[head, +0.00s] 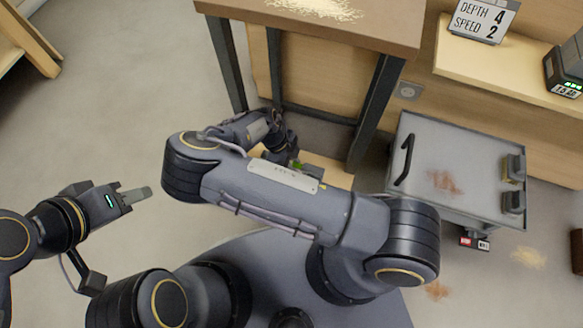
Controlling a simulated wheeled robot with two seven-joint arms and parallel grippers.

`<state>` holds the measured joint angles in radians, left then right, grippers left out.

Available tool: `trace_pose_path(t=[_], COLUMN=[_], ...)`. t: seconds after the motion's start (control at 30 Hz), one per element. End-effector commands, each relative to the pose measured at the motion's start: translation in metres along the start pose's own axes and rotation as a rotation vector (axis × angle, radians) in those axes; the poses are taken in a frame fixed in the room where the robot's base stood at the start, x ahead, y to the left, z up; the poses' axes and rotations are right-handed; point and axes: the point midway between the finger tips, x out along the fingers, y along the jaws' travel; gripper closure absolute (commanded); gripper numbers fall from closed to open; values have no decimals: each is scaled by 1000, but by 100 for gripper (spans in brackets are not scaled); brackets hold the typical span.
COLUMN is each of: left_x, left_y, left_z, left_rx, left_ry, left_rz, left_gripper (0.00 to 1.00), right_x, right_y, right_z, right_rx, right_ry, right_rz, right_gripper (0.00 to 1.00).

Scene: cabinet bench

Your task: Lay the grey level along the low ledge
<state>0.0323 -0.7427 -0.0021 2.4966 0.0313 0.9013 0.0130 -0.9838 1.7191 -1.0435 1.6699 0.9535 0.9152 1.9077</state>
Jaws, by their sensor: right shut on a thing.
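My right arm reaches across the middle of the head view, toward the space under the wooden bench. My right gripper (287,150) is low by the bench and partly hidden behind my own forearm. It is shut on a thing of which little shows. A small green spot (297,165) at the fingers fits a vial of the grey level; the rest of the level is hidden. A pale wooden low ledge (332,173) shows just beyond my forearm, near the gripper. I cannot tell whether the level touches it. My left gripper (143,193) is over bare floor at left, its fingers seen nearly edge-on.
The wooden bench (350,27) on dark legs stands above the ledge, with pale shavings on top. A grey wheeled cabinet (455,150) with a black handle stands at right. A shelf (480,68) behind bears a depth-and-speed sign (484,18). Floor at left is clear.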

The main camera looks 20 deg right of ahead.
Motion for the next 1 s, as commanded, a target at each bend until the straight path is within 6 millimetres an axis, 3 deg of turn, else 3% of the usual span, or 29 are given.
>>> trace_pose_path(t=[0.17,0.33,0.67,0.7,0.87,1.0], left_x=[6,21,20,20,20,20], left_y=[-3,-10,-9,-9,-9,-9], left_z=[3,10,10,10,10,10], left_rx=[0,0,0,0,0,0], left_ry=[0,0,0,0,0,0], left_rz=[0,0,0,0,0,0], left_gripper=[64,64,64,64,64,64], right_x=[10,36,36,37,36,36], right_y=[-8,-7,-7,-7,-7,-7], right_z=[10,20,22,22,21,21], right_rx=[1,-2,-2,-2,-2,-2], right_ry=[1,3,-1,-1,-1,-1], right_rz=[-1,-2,-1,0,0,0], right_gripper=[100,100,100,72,53,53])
